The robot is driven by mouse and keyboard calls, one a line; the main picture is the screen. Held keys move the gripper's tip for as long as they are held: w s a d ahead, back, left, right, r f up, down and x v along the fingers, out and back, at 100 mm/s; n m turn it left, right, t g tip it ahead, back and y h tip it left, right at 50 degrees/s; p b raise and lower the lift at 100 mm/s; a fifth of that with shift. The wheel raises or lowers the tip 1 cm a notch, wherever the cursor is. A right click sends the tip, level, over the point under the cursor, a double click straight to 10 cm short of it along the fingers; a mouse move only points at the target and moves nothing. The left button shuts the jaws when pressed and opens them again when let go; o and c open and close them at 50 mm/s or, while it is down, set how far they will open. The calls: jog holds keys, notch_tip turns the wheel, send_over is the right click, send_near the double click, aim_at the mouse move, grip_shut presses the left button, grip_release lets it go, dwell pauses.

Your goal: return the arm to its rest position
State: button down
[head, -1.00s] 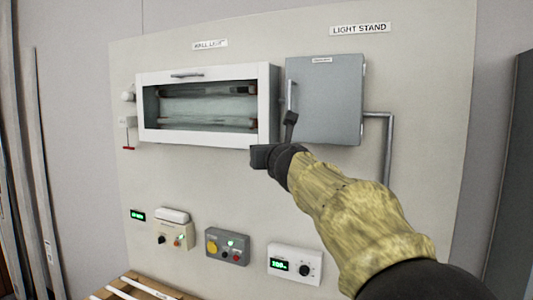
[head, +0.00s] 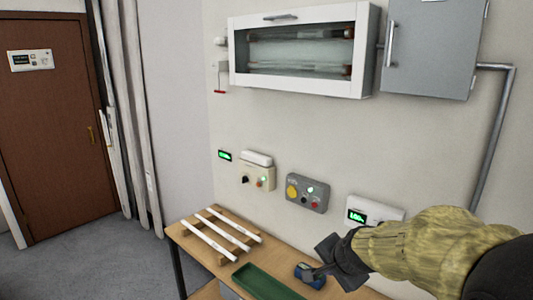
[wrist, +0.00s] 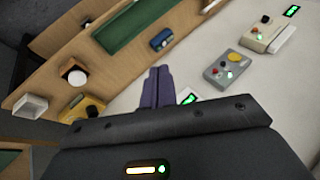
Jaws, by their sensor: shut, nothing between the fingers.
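My gripper (head: 322,270) is in the lower right of the head view, low over the bench beside the wall. My arm, in a mottled yellow sleeve, reaches in from the right edge. In the wrist view the fingers of my gripper (wrist: 158,86) are together with nothing between them. The gripper touches no object that I can make out.
The wooden bench (head: 184,232) bears white tubes on a rack (head: 222,232), a green tray (head: 266,283) and a small blue device (head: 311,276). Above are a glass-fronted wall light (head: 300,52), a grey cabinet (head: 432,45) and a grey control box (head: 307,193). Floor at left is clear.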

jog(key=s+f+n+g+h, duration=0.1)
jog(key=s+f+n+g, duration=0.3)
jog(key=s+f+n, duration=0.6)
jog(key=s, duration=0.4)
jog(key=shift+s+d+f+n+g, duration=0.35)
jog(key=shift+n+g, duration=0.05)
jog(key=shift+w, duration=0.1)
